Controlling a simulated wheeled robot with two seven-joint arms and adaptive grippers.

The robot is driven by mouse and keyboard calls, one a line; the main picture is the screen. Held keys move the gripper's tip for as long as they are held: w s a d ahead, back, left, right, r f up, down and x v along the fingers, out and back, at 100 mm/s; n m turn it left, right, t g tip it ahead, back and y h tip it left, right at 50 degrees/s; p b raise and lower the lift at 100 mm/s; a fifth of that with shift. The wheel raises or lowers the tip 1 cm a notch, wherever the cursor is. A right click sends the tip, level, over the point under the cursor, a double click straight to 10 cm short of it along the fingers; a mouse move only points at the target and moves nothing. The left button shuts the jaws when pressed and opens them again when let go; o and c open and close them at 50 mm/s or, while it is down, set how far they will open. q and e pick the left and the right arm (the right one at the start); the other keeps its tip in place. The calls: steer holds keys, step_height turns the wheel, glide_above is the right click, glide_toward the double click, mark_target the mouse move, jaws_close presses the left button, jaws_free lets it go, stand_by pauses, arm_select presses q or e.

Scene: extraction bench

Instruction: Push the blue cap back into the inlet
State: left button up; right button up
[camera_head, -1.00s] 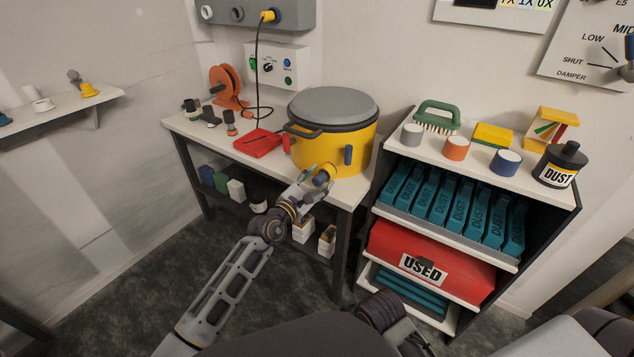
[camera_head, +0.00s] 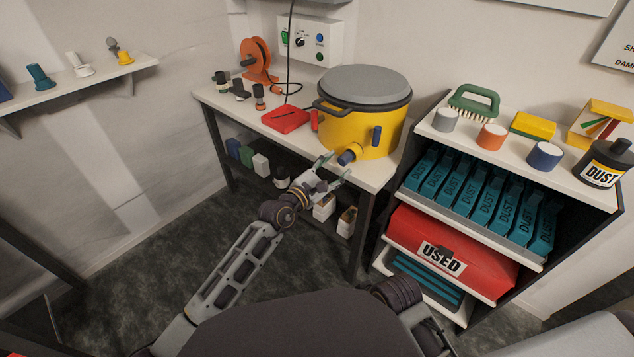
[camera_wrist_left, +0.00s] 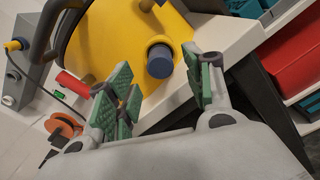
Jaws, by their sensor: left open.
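The blue cap (camera_head: 347,157) sits at the end of the yellow inlet (camera_head: 358,149), low on the front of the yellow drum (camera_head: 360,128). In the left wrist view the cap (camera_wrist_left: 160,62) shows end-on, with the yellow inlet rim around it. I cannot tell how deep it sits. My left gripper (camera_head: 334,167) is open and empty just in front of the cap, apart from it. In the left wrist view its green-padded fingers (camera_wrist_left: 160,80) lie to either side below the cap. My right gripper is out of view.
The drum stands on a white bench (camera_head: 232,102) with a red tray (camera_head: 285,118) and an orange reel (camera_head: 257,58) to its left. A shelf unit (camera_head: 440,131) with a red USED bin (camera_head: 480,262) stands close on the right. Open floor lies in front of the bench.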

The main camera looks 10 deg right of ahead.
arm_select(q)
steer(key=v, duration=0.7)
steer(key=shift+s+a, duration=0.15)
steer(key=shift+a, duration=0.1)
stand_by(1.0)
